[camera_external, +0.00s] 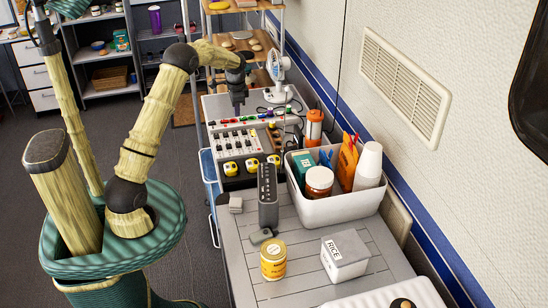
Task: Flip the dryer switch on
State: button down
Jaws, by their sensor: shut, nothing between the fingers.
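A grey control panel (211,106) with rows of small switches, coloured knobs and yellow-and-black sockets stands at the far end of the counter. Labels on it are too small to read, so I cannot tell which switch is the dryer switch. My gripper (238,109) points down over the back left part of the panel, shut and with nothing visible in it. I cannot tell whether its fingertips touch the panel.
A white fan (278,72) stands behind the panel at the right. A dark grey upright box (267,200), yellow can (273,260) and rice container (345,262) stand nearer.

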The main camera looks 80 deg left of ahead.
aim_at(238, 142)
jog(key=shift+r, duration=0.1)
dwell(0.3)
jog(key=f+p, duration=0.1)
jog(key=f, duration=0.3)
jog(key=a+f, duration=0.1)
jog(key=f, duration=0.4)
jog(key=f+p, duration=0.1)
jog(key=f, duration=0.4)
jog(key=shift+a+p, duration=0.35)
jog(key=shift+a, duration=0.05)
jog(key=shift+f, duration=0.2)
jog(key=shift+d+r, duration=0.1)
jog(key=shift+d, duration=0.7)
